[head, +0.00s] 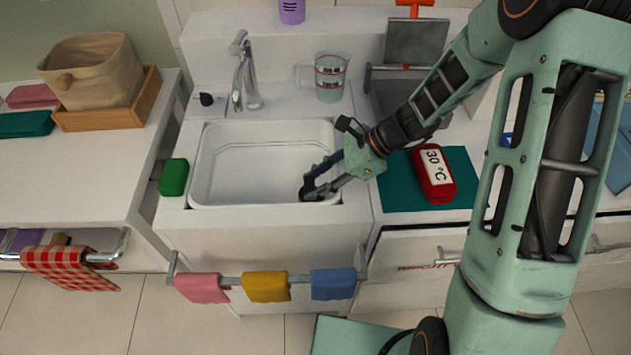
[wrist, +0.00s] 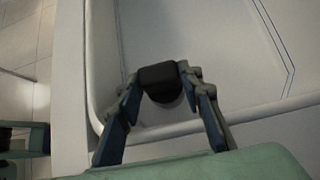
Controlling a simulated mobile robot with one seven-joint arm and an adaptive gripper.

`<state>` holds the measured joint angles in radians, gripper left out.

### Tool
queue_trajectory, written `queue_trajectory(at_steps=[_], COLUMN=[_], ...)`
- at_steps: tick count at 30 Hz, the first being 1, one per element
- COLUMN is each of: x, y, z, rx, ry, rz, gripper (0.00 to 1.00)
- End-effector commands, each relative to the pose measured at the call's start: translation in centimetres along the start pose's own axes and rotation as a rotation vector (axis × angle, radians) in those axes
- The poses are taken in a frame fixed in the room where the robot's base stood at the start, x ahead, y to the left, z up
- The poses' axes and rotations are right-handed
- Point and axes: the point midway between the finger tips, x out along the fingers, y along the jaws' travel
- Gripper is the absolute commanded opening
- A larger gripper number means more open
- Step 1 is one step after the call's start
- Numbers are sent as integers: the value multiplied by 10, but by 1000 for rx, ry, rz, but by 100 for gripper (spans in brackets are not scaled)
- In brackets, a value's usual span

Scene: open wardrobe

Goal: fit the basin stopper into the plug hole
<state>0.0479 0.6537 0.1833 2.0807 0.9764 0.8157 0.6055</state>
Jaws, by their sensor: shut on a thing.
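The white basin (head: 225,185) is sunk in the counter below the tap. My gripper (head: 310,188) reaches into its front right part, pointing down and left. In the wrist view my gripper (wrist: 160,80) is shut on a black stopper (wrist: 158,73), its blocky top between the two fingertips. A dark rounded shape shows just under that top; I cannot tell whether it is the stopper's lower part or the plug hole. The plug hole is not clearly visible in either view. In the head view the fingers mostly hide the stopper.
A chrome tap (head: 245,75), a small black object (head: 206,99) and a glass measuring jug (head: 331,77) stand behind the basin. A green block (head: 173,177) lies left of it.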

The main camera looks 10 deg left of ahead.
Motion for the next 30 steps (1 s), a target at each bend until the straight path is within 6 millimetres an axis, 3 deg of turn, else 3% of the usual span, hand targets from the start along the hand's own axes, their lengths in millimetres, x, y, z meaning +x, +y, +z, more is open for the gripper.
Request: queue_trajectory(at_steps=[30], x=[0], y=[0], z=[0], rx=[0], ry=[0], rz=[0], gripper=[9])
